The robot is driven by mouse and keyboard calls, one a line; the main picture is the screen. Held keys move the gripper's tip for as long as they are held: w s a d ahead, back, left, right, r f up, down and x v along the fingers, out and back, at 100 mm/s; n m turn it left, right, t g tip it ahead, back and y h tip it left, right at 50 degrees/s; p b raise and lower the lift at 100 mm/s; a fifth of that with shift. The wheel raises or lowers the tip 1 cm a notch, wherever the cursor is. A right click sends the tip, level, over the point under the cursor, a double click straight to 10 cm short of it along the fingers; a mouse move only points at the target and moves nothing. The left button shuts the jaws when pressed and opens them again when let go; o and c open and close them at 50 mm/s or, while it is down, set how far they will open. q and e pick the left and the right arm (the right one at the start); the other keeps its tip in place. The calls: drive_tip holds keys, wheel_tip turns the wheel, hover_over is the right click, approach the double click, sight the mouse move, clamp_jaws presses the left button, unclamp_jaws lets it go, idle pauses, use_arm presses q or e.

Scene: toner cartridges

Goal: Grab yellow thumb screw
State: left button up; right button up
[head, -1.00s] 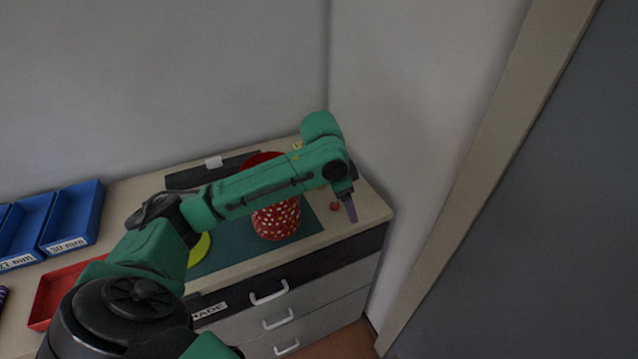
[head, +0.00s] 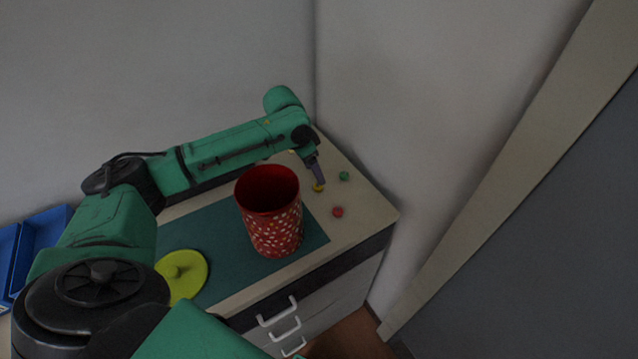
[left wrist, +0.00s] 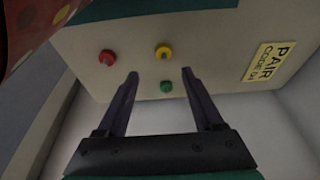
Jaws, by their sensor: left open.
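The yellow thumb screw (head: 318,187) lies on the counter right of the dotted red canister, just below my left gripper (head: 317,170) in the head view. In the left wrist view the yellow thumb screw (left wrist: 163,51) shows beyond the fingertips, roughly between their lines. My left gripper (left wrist: 159,73) is open and empty, its two fingers spread apart. A green thumb screw (left wrist: 167,86) sits nearer, between the fingers in the picture. A red thumb screw (left wrist: 107,58) sits to the left. My right gripper is not in view.
The red dotted canister (head: 275,225) stands open on a dark green mat (head: 222,228), with a yellow-green lid (head: 182,272) to its left. A label card (left wrist: 269,62) lies right of the screws. The wall rises close behind the counter.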

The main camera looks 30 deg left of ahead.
sight(317, 187)
use_arm(q)
drive_tip(key=x, duration=0.2)
drive_tip(key=p+x, duration=0.1)
drive_tip(key=x, duration=0.1)
drive_tip(key=a+p+x, duration=0.1)
drive_tip(key=shift+w+f, duration=0.15)
drive_tip(key=shift+f, duration=0.3)
drive_tip(key=shift+d+f, duration=0.2)
drive_tip(key=shift+d, duration=0.1)
drive_tip(key=shift+c, duration=0.2)
clamp_jaws()
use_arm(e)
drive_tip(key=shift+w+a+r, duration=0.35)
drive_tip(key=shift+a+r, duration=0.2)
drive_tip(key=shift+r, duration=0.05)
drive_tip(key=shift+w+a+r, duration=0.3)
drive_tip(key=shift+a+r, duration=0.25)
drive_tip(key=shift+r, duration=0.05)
